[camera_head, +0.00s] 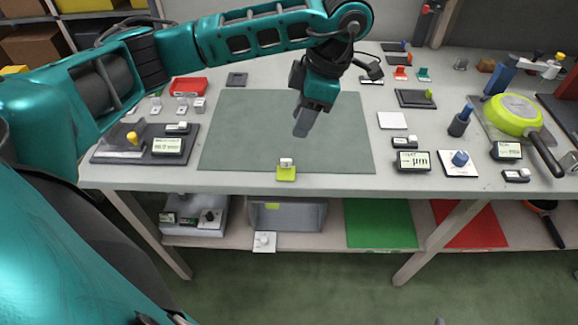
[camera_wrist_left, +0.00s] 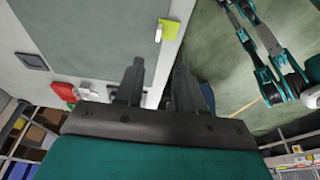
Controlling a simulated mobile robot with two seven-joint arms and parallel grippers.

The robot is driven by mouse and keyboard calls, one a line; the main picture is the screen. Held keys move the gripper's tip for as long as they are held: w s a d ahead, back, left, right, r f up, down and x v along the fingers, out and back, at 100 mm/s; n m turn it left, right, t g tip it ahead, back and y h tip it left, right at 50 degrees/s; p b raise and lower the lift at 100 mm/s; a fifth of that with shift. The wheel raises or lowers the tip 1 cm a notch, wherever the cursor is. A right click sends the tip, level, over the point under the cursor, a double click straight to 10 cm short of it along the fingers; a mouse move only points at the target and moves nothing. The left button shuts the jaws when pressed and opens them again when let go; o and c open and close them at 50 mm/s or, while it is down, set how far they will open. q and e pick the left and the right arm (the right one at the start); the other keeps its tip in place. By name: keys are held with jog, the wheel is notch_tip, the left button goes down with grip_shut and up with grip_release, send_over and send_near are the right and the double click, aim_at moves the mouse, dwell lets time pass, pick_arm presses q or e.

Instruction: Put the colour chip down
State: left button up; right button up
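The yellow-green colour chip (camera_head: 286,173) with a small pale block on it lies at the front edge of the table, by the front edge of the grey-green mat. It also shows in the left wrist view (camera_wrist_left: 170,29), beyond the fingertips. My left gripper (camera_head: 303,123) points down over the mat, behind and slightly right of the chip, apart from it. In the left wrist view its two dark fingers (camera_wrist_left: 158,74) stand apart with nothing between them. My right gripper does not show; only teal links of my right arm show in the left wrist view.
The mat (camera_head: 230,125) is otherwise bare. To its left is a dark scale-like tray (camera_head: 108,153). To its right are a white tile (camera_head: 392,120), a display (camera_head: 413,161) and a green pan (camera_head: 513,114). A grey bin (camera_head: 287,216) stands on the lower shelf.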

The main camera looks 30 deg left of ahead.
pick_arm(q)
jog(key=b, duration=0.1)
send_over(286, 160)
jog(key=d, duration=0.2)
jog(key=f, duration=0.6)
jog(key=shift+w+a+f, duration=0.15)
jog(key=shift+a, duration=0.05)
jog(key=shift+w+x, duration=0.2)
jog(key=shift+x, duration=1.15)
jog(key=shift+w+x, duration=0.15)
jog(key=shift+x, duration=1.15)
jog(key=shift+c, duration=0.2)
grip_shut()
